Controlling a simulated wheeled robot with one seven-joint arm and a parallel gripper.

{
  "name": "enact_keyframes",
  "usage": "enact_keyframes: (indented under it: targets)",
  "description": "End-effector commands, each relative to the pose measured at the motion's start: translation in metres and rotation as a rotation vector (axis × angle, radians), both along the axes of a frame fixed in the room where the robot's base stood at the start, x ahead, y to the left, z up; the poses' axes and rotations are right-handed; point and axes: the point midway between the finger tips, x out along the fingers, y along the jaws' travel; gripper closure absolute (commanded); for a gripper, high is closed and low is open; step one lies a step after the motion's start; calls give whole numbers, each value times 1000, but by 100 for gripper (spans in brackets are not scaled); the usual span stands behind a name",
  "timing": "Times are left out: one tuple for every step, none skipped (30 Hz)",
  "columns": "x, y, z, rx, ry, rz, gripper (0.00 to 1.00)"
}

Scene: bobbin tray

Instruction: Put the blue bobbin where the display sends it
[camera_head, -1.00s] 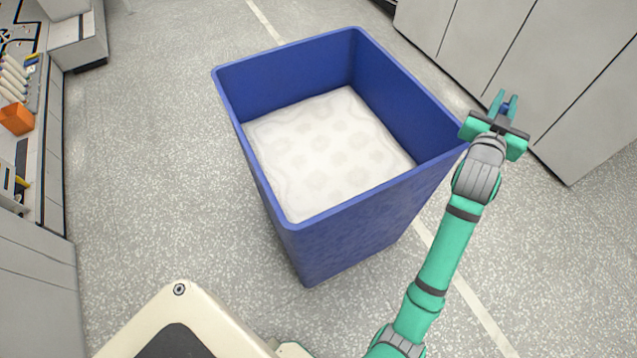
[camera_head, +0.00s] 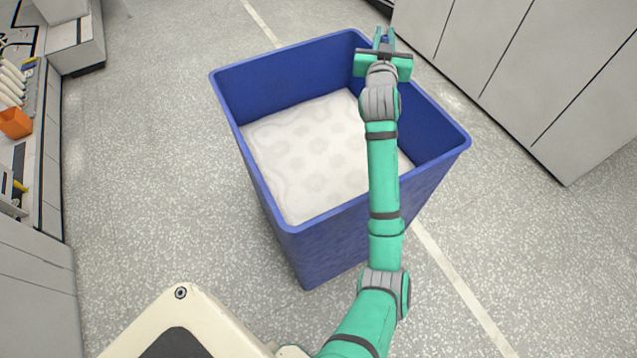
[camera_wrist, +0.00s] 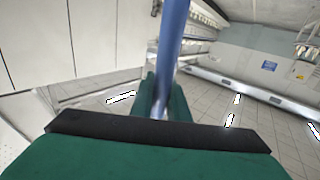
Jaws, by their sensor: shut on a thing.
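My gripper (camera_head: 384,36) is over the back right part of a large blue bin (camera_head: 325,245), with its fingers pointing away from me. It is shut on the blue bobbin (camera_head: 386,41), of which only a small blue bit shows between the fingers. In the wrist view the blue bobbin (camera_wrist: 172,50) is a long blue shape rising between the green fingers (camera_wrist: 160,95). The bin is open at the top, with a pale, patterned surface (camera_head: 300,160) inside. I cannot make out a display in these frames.
Grey cabinets (camera_head: 530,70) stand behind and right of the bin. At the left edge is a workbench with an orange container (camera_head: 15,123) and several pale spools (camera_head: 10,82). Speckled floor (camera_head: 140,160) is clear between bench and bin.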

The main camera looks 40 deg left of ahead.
Motion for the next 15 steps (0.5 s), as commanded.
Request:
enact_keyframes:
  targets:
    - [-9,26,-1,0,0,31,100]
    - [-13,37,-1,0,0,45,100]
    - [-18,52,-2,0,0,62,100]
    - [-22,62,-2,1,-1,74,100]
    - [-25,71,-2,0,-1,85,100]
    - [-29,81,-2,0,-2,97,100]
    - [-32,88,-3,0,-2,104,100]
    - [-34,93,-3,0,-2,111,100]
    - [-36,98,-3,0,-2,117,100]
    - [-38,102,-4,0,-2,122,100]
    - [-40,105,-4,0,-2,126,100]
    - [-41,108,-5,0,-2,129,100]
    - [-42,110,-5,-1,-1,131,100]
    - [-42,112,-6,-1,-1,133,100]
    - [-43,113,-9,-1,-1,135,100]
